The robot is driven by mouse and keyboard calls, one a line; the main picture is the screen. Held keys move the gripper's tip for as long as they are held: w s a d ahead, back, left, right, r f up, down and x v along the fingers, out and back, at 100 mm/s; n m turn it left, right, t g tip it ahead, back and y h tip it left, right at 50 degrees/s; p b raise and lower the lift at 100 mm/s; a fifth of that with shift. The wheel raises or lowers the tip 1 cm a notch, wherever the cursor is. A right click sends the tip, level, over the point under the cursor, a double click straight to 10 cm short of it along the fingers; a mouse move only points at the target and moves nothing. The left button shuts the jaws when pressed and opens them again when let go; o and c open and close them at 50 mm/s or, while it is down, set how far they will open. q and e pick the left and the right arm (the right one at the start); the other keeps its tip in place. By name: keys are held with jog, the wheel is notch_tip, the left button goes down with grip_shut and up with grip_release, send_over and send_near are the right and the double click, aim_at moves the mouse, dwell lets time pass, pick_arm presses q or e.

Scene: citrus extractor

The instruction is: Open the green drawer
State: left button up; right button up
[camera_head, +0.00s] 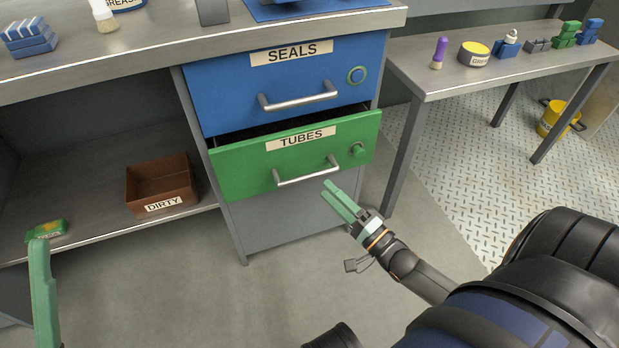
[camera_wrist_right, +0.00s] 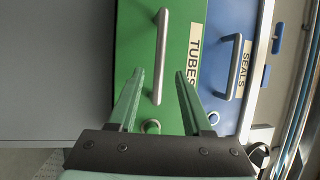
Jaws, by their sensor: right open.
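The green drawer (camera_head: 240,170), labelled TUBES, is part-way open, with a dark gap along its top edge under the blue drawer. Its silver bar handle (camera_head: 305,176) runs across its front. My right gripper (camera_head: 328,187) is open, just in front of the handle's right end. In the right wrist view the green drawer (camera_wrist_right: 133,40) fills the middle, and the handle (camera_wrist_right: 160,60) lies between the two open fingers (camera_wrist_right: 160,78); I see no contact. One green finger of my left gripper (camera_head: 42,285) shows at the lower left; its other finger is not visible.
The blue SEALS drawer (camera_head: 225,95) above is shut. A brown DIRTY box (camera_head: 160,184) and a green packet (camera_head: 46,231) are on the lower shelf at left. A side table (camera_head: 450,84) with small items stands at right. The floor before the drawers is clear.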

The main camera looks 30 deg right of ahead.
aim_at(311, 174)
jog(key=b+x, duration=0.1)
jog(key=x, duration=0.5)
jog(key=shift+w+a+b, duration=0.2)
jog(key=shift+w+b, duration=0.1)
jog(key=shift+w, duration=0.1)
grip_shut()
dwell(1.0)
